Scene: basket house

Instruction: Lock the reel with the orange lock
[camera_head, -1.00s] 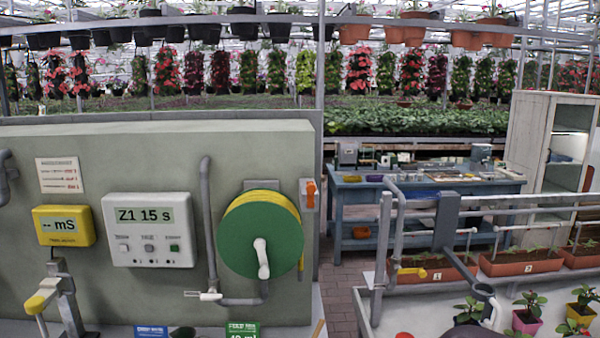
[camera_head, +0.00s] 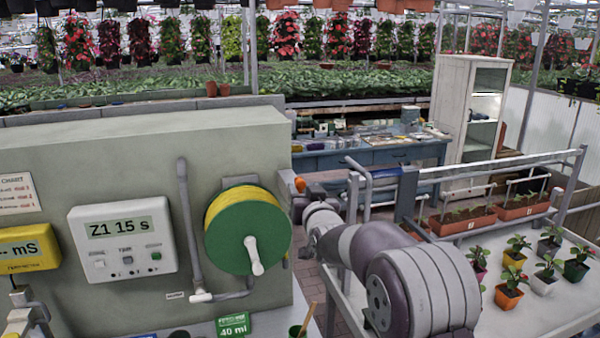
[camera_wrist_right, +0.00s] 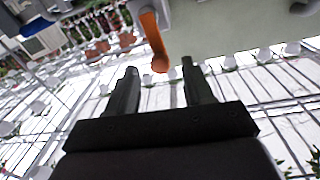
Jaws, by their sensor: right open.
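The green and yellow hose reel (camera_head: 247,236) is mounted on the grey-green wall panel, its white crank handle (camera_head: 254,255) pointing down. The orange lock (camera_head: 299,184) is on the panel's right edge, just right of the reel. My right gripper (camera_head: 301,206) is close to the lock, partly hidden by my own wrist. In the right wrist view, my right gripper (camera_wrist_right: 160,82) is open and empty. There the orange lock (camera_wrist_right: 154,40) hangs from a pale mount, its rounded tip just beyond and roughly between the fingertips. Contact does not show. My left gripper is out of view.
A grey pipe (camera_head: 188,230) runs left of the reel, beside a timer box (camera_head: 122,236) and a yellow meter (camera_head: 30,247). A table with potted seedlings (camera_head: 510,288) is at the right. A blue workbench (camera_head: 375,155) stands behind.

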